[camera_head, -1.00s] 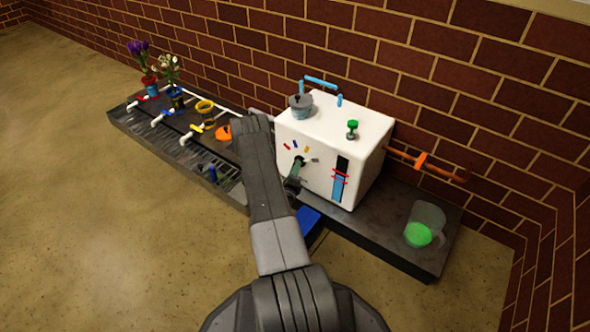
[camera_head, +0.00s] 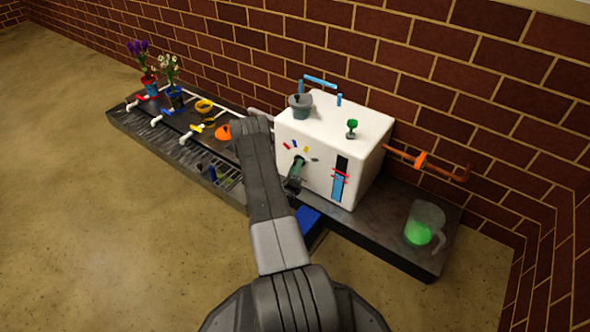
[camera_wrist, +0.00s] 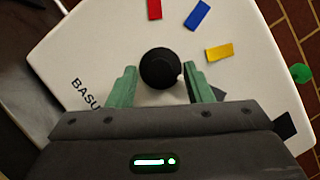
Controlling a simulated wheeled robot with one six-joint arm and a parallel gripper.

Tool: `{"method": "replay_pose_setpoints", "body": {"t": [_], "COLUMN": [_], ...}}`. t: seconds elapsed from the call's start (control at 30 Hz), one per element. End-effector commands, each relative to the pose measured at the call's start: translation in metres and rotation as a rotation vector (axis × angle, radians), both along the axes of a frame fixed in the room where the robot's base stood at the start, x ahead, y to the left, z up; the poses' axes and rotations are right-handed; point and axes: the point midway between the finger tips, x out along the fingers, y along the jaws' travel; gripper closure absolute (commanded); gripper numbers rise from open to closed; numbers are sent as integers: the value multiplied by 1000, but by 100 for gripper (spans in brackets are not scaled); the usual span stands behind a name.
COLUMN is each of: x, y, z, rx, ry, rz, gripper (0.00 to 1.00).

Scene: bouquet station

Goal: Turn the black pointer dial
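The black pointer dial (camera_wrist: 160,68) is round and dark and sits on the white box's front face in the wrist view. My gripper (camera_wrist: 161,78) has its two green fingers on either side of the dial, with a gap on the left and a narrower one on the right, so it looks open around the dial. The dial's pointer is hard to make out. Red (camera_wrist: 154,9), blue (camera_wrist: 197,15) and yellow (camera_wrist: 219,51) marks lie around its upper right. In the head view, my gripper (camera_head: 295,172) is at the front of the white box (camera_head: 340,125) and mostly hides the dial.
A grey pot (camera_head: 301,107) and a green knob (camera_head: 352,127) are on top of the box. A blue level gauge (camera_head: 339,180) is right of the dial. A pitcher with green contents (camera_head: 421,228) stands at the right. Flowers and coloured valves line the left of the bench.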

Motion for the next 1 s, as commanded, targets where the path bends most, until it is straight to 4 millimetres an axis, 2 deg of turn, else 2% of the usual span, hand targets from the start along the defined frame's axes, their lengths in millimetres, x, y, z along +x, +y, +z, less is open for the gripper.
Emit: {"method": "replay_pose_setpoints", "body": {"t": [0.13, 0.23, 0.7, 0.83, 1.0], "x": [-3, -13, -107, -122, -130], "y": [2, 5, 32, 36, 38], "z": [0, -1, -20, -24, -27], "rx": [0, -1, -2, -1, 0], "ry": [0, 2, 2, 2, 0], "rz": [1, 2, 3, 2, 0], "gripper": [54, 54, 54, 54, 54]}}
